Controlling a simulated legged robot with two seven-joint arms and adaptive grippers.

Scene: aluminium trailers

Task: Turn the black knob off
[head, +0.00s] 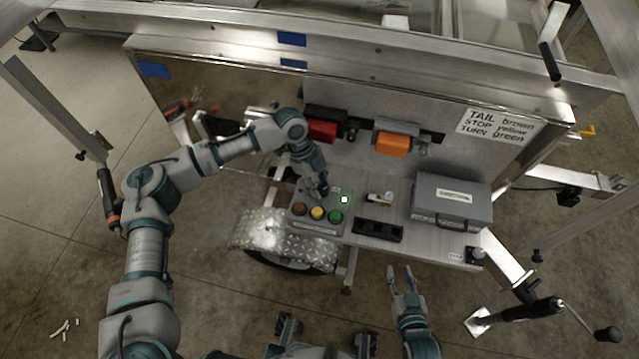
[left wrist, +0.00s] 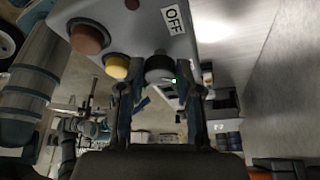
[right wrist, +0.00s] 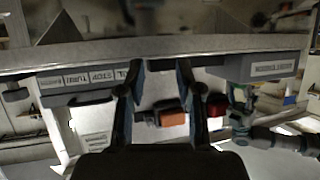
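My right gripper (head: 402,274) is open and empty, in front of the bench.
A grey case (head: 451,200) and a black switch strip (head: 378,231) sit right of the box. Red (head: 322,130) and orange (head: 392,143) lamps are behind. A metal fender (head: 270,232) is at the lower left. The floor in front is mostly clear.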

